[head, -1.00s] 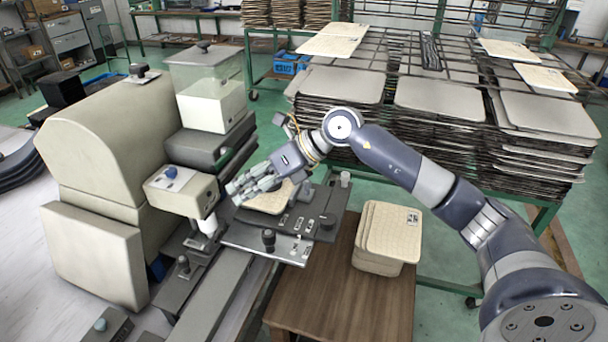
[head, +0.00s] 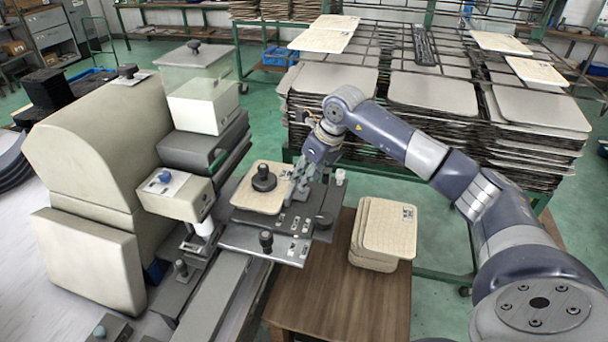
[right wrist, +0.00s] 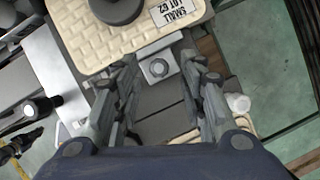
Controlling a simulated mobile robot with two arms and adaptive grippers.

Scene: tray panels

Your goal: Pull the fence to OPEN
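My right gripper (head: 300,184) points down over the dark sliding fixture (head: 322,203) on the machine bed, just right of a cream panel (head: 245,197). In the right wrist view its fingers (right wrist: 160,72) are spread, with a small grey metal block with a round bolt (right wrist: 158,69) in the gap between them. I cannot tell whether they touch it. I cannot tell for sure which part is the fence; this block sits along the panel's edge. A black knob (head: 263,177) stands on the panel. The wrist view shows the panel (right wrist: 110,45) with a "SMALL" label. My left gripper is not in view.
The cream machine head (head: 172,192) stands left of the panel. A wooden table (head: 340,300) with a stack of panels (head: 388,228) is to the right. Racks of stacked trays (head: 432,90) fill the back. A black knob (head: 266,240) rises from the front plate.

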